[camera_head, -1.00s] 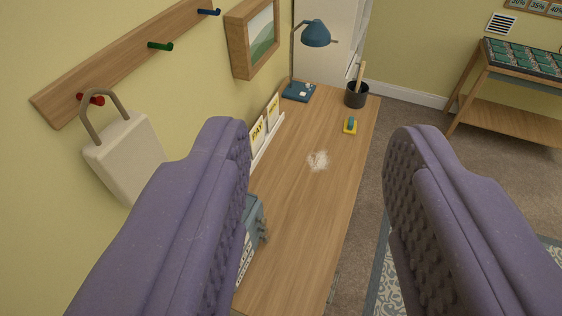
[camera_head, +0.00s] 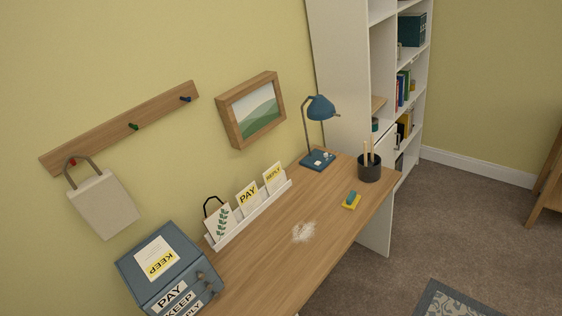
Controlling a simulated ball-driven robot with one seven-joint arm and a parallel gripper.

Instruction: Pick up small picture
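A small picture (camera_head: 253,110) hangs on the yellow wall above the desk. It has a thick wooden frame and shows green hills under a pale sky. It is fully in view, with nothing in front of it. My gripper is not in view, so whether it is open or shut does not show.
The wooden desk (camera_head: 265,255) holds a grey-blue drawer box (camera_head: 178,262), a white card rack (camera_head: 255,217), a blue lamp (camera_head: 320,108), a black pen cup (camera_head: 369,168) and a sponge (camera_head: 351,200). A hook rail (camera_head: 110,133) with a bag (camera_head: 103,203) hangs left. A bookcase (camera_head: 345,70) stands behind.

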